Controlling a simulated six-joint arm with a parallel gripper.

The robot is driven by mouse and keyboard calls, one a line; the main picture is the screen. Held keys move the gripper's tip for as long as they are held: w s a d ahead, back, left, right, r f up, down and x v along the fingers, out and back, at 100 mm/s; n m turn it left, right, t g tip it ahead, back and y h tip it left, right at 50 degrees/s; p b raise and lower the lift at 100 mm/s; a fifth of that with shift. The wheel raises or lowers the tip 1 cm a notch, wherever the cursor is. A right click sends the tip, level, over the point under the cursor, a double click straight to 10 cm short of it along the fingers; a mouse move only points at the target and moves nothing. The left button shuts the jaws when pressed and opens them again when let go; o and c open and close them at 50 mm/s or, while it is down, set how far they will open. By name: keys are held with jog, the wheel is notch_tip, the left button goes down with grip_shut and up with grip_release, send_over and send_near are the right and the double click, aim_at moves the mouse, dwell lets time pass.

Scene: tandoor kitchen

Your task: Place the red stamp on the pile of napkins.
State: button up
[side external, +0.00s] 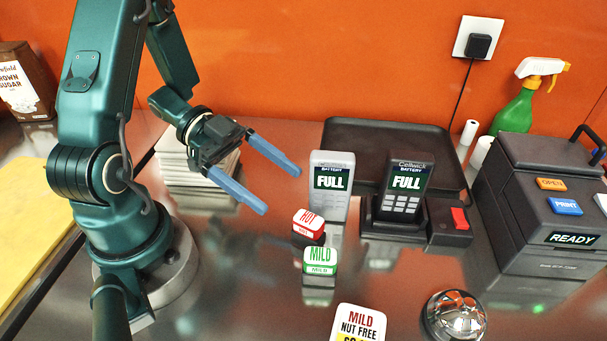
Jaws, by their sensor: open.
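The red stamp (308,225), marked HOT, stands on the steel counter near the middle of the side external view. The pile of napkins (196,170) is a white square stack at the left, partly hidden behind my gripper. My gripper (282,190) has two blue fingers, spread open with nothing between them. It is above the counter, its fingertips up and to the left of the red stamp in the picture and apart from it.
A green MILD stamp (320,261) stands just in front of the red one. A printer (545,200), bell (455,317) and label card (358,324) are around. A dark tray (385,134) lies at the back.

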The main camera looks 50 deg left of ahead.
notch_tip(320, 180, up, 10)
jog(key=f, duration=0.1)
jog(key=w+a+r+n+t+y, duration=0.2)
jog(key=w+a+n+t+y, duration=0.35)
jog(key=w, duration=0.55)
jog(key=w+a+r+n+t+y, duration=0.2)
jog(key=w+a+n+y, duration=0.35)
jog(key=w+y, duration=0.4)
jog(key=n+g+h, duration=0.2)
jog(key=n+g, duration=0.5)
jog(key=g, duration=0.6)
send_over(309, 232)
jog(key=a, duration=0.1)
notch_tip(309, 232, down, 4)
jog(key=f, duration=0.7)
jog(key=w+f, duration=0.1)
jog(key=f, duration=0.3)
jog(key=shift+a+f, duration=0.1)
jog(key=shift+a, duration=0.15)
jog(key=shift+f, duration=2.7)
jog(key=shift+c, duration=0.3)
